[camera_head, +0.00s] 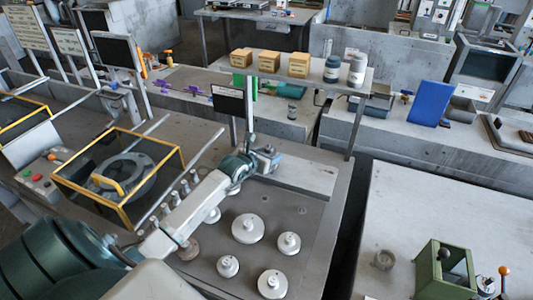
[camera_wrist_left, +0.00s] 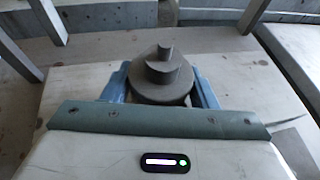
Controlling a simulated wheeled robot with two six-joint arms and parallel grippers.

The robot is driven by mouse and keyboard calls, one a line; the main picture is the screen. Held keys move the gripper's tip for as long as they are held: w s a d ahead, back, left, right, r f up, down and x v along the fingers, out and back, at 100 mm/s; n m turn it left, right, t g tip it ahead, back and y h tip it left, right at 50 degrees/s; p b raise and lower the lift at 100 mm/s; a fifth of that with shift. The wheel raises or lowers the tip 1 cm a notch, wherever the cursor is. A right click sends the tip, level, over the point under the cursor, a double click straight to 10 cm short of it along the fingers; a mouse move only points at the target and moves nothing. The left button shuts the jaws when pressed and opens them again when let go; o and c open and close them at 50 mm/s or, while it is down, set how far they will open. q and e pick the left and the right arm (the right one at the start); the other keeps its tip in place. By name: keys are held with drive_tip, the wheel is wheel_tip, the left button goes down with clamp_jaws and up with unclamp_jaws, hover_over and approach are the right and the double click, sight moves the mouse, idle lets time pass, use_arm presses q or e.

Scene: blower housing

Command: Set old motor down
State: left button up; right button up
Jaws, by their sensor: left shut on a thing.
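The old motor (camera_wrist_left: 160,75), a grey stepped round part with a smaller cylinder on top, sits between the blue fingers of my left gripper (camera_wrist_left: 164,88) in the left wrist view. The fingers are shut on its sides. In the head view my left gripper (camera_head: 265,160) is over the back part of the grey workbench (camera_head: 300,180), near a thin post. The motor is small and partly hidden there. I cannot tell whether its underside touches the bench. My right gripper is not in view.
Several pale round stepped parts, one of them large (camera_head: 248,228), stand on the bench's front. A yellow-framed box (camera_head: 120,185) is at the left. A shelf behind holds cardboard boxes (camera_head: 269,61) and bottles. A green fixture (camera_head: 445,270) stands on the right table.

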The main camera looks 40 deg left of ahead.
use_arm(q)
drive_tip(key=o, duration=0.9)
drive_tip(key=shift+s+d+f, duration=0.1)
drive_tip(key=shift+s+d, duration=0.05)
drive_tip(key=shift+d, duration=0.1)
drive_tip(key=o, duration=0.4)
drive_tip(key=shift+d+r, duration=0.3)
drive_tip(key=shift+d, duration=0.15)
drive_tip(key=shift+c, duration=0.2)
drive_tip(key=shift+a+f, duration=0.15)
drive_tip(key=shift+a, duration=0.1)
drive_tip(key=shift+s+a, duration=0.1)
drive_tip(key=shift+s, duration=0.25)
drive_tip(key=b+v, duration=0.6)
drive_tip(key=v, duration=0.5)
drive_tip(key=shift+s+r+b, duration=0.15)
drive_tip(key=shift+r+b, duration=0.15)
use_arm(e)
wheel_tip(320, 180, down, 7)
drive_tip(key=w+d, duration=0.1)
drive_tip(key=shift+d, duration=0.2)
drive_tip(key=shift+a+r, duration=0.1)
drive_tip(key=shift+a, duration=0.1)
